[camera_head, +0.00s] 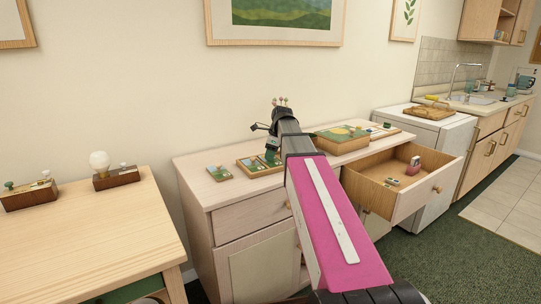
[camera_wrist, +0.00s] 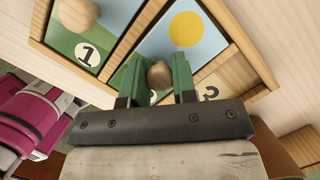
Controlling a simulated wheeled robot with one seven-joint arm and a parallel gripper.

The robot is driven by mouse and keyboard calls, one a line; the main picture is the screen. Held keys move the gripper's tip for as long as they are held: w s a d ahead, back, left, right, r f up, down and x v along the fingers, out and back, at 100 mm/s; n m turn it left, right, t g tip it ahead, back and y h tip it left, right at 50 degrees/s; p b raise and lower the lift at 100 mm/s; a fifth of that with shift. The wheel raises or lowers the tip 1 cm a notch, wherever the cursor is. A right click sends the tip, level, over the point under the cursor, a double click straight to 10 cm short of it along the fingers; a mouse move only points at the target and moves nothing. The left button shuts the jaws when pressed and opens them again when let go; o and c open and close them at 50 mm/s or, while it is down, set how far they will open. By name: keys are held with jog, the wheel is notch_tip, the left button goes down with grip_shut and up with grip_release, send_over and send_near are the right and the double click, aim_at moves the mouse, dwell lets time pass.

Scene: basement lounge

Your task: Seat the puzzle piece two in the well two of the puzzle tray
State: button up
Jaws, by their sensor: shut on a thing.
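The puzzle tray (camera_head: 247,171) lies on the dresser top; its wooden frame (camera_wrist: 262,66) fills the upper wrist view. My gripper (camera_wrist: 157,80) is shut on the round wooden knob of puzzle piece two (camera_wrist: 203,42), a blue and green panel with a yellow sun. The piece lies over the middle well two, between the dividers; I cannot tell whether it is fully down. Its lower part is hidden by the fingers. Piece one (camera_wrist: 90,48), marked 1, is in the left well. The right well, marked 3 (camera_wrist: 211,92), shows bare wood. In the head view my gripper (camera_head: 272,155) is at the tray.
A loose knobbed piece (camera_head: 219,172) lies left of the tray. A wooden box (camera_head: 340,139) with a picture lid stands to the right. An open drawer (camera_head: 398,194) with small objects juts out at front right. A wooden table (camera_head: 85,235) stands at left.

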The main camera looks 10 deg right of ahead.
aim_at(278, 161)
jog(key=o, duration=0.9)
jog(key=shift+f, duration=0.1)
jog(key=v, duration=1.2)
